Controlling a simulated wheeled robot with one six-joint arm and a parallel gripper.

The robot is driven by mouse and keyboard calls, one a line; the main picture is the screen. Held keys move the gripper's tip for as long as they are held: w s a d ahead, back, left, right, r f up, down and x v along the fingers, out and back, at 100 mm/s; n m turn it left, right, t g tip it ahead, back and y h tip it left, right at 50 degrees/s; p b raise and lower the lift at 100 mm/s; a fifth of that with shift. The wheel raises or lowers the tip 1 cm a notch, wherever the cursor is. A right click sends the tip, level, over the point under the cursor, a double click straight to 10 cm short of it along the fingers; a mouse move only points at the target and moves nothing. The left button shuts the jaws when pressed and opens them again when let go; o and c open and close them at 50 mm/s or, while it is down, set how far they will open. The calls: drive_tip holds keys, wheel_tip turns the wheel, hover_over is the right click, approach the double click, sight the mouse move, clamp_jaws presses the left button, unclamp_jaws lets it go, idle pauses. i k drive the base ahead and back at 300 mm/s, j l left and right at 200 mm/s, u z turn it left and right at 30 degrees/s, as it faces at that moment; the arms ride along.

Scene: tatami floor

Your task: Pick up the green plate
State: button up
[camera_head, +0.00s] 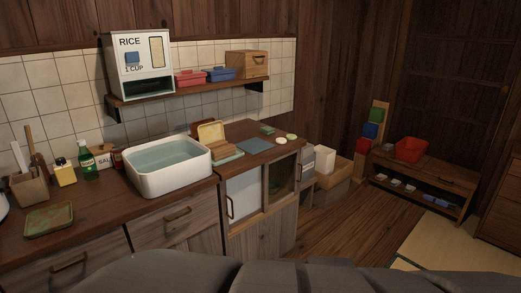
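A green, squarish plate (50,220) with a brownish tint lies flat on the wooden counter (100,222) at the left, near the counter's front edge. Nothing stands on it. My gripper is not in view. Grey parts of my own body fill the bottom edge of the picture.
A white basin of water (167,167) stands right of the plate. Behind the plate are a utensil holder (30,188), a yellow container (64,172) and a green bottle (87,163). A blue-grey mat (255,146) lies farther right. Bare counter separates plate and basin.

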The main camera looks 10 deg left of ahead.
sight(47, 220)
drive_tip(key=u, duration=1.6)
